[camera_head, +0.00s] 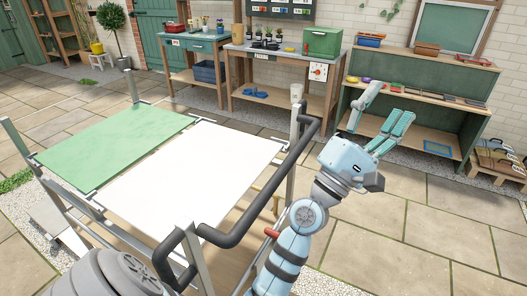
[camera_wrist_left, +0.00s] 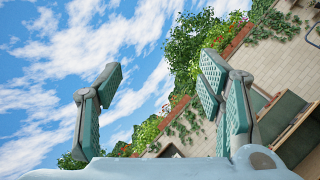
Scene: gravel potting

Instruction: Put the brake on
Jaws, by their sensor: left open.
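A cart with a white top panel (camera_head: 190,168), a green top panel (camera_head: 118,143) and a black push handle (camera_head: 248,228) stands in front of me. A small red-tipped lever (camera_head: 271,233) shows below the handle, beside my left arm; I cannot tell whether it is the brake or how it is set. My left gripper (camera_head: 392,101) is raised to the right of the handle, clear of the cart. Its fingers are spread and empty, also in the left wrist view (camera_wrist_left: 160,95). The cart's wheels are hidden. My right gripper is not in view.
A potting bench (camera_head: 276,53) with a green box (camera_head: 322,42) stands at the back. A green shelf unit (camera_head: 419,90) stands at the right, with a low wooden stand (camera_head: 497,163) near it. The paving (camera_head: 430,235) at the right front is clear.

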